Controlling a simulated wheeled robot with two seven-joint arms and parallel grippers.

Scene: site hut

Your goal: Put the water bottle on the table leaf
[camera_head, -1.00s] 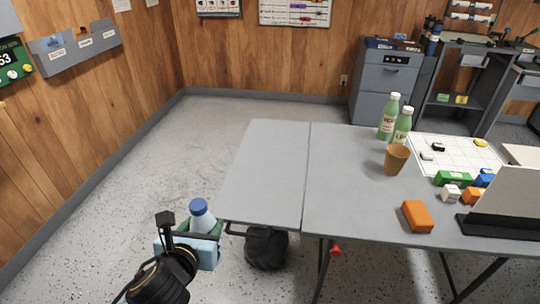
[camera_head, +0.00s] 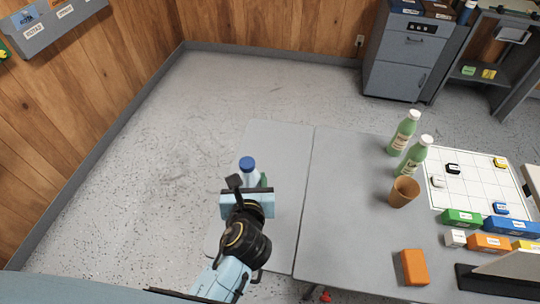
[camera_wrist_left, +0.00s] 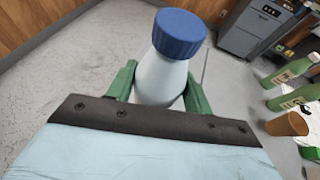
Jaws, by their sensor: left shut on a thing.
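The water bottle (camera_head: 248,170) is white with a blue cap. My left gripper (camera_head: 258,180) is shut on it and holds it upright over the table leaf (camera_head: 280,150), the grey panel at the left end of the table. In the left wrist view the bottle (camera_wrist_left: 160,78) stands between the green fingers of the left gripper (camera_wrist_left: 158,90). Its lower part is hidden by the gripper, so I cannot tell whether its base touches the leaf. My right gripper is not in view.
Two green bottles (camera_head: 404,131) and a brown cup (camera_head: 403,192) stand on the main table (camera_head: 345,220). An orange block (camera_head: 414,267) lies near its front. A white grid board (camera_head: 470,180) with small blocks lies at the right. The leaf's far part is bare.

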